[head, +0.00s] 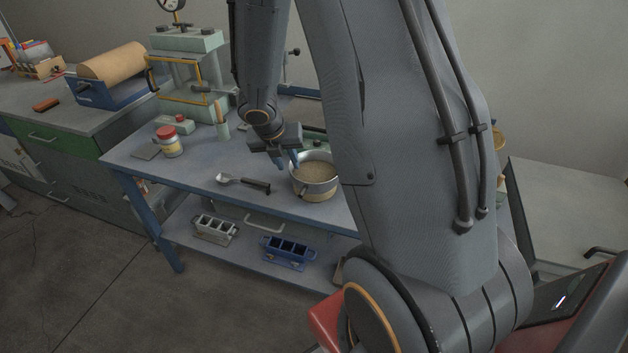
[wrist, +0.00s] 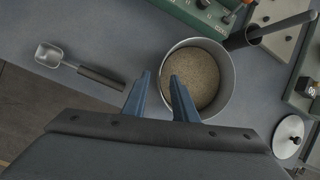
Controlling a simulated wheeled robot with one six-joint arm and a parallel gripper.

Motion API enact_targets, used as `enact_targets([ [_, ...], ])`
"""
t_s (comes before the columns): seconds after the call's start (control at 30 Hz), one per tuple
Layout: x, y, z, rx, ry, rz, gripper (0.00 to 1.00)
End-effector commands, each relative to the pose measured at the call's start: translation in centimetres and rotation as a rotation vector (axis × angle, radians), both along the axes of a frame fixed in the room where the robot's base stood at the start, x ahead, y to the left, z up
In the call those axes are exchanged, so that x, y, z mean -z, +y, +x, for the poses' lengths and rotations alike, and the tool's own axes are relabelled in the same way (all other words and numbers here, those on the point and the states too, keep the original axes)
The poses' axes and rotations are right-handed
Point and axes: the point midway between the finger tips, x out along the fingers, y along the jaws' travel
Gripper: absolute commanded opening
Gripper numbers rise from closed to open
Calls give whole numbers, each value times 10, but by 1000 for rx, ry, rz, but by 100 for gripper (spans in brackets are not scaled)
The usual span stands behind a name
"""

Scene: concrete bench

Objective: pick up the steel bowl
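The steel bowl (head: 302,189) stands upright on the blue bench and holds grainy, sand-like tan material; it also shows in the wrist view (wrist: 229,82). My gripper (head: 287,162) points down at the bowl's left side. In the wrist view its two blue fingers (wrist: 160,78) are apart, with the bowl's left rim showing around the gap between them. The gripper is open and holds nothing. I cannot tell whether the fingertips are above the rim or down beside it.
A scoop (head: 243,183) lies left of the bowl. A red-lidded jar (head: 169,142) stands farther left. Moulds (head: 287,252) sit on the lower shelf.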

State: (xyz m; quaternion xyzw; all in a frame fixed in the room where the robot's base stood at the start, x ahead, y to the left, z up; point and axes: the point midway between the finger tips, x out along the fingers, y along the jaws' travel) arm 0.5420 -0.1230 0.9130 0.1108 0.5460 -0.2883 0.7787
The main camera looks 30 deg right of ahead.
Motion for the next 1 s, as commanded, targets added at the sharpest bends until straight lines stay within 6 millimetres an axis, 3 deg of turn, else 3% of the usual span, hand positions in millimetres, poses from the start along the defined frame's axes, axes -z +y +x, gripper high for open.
enact_targets([
  [0.3,38,-15,7,2,1,1,26],
  [0.57,41,-16,8,4,-1,2,26],
  [0.6,41,-16,8,4,-1,2,24],
  [0.73,41,-16,8,4,0,1,2],
  [1.0,41,-16,8,4,-1,2,0],
])
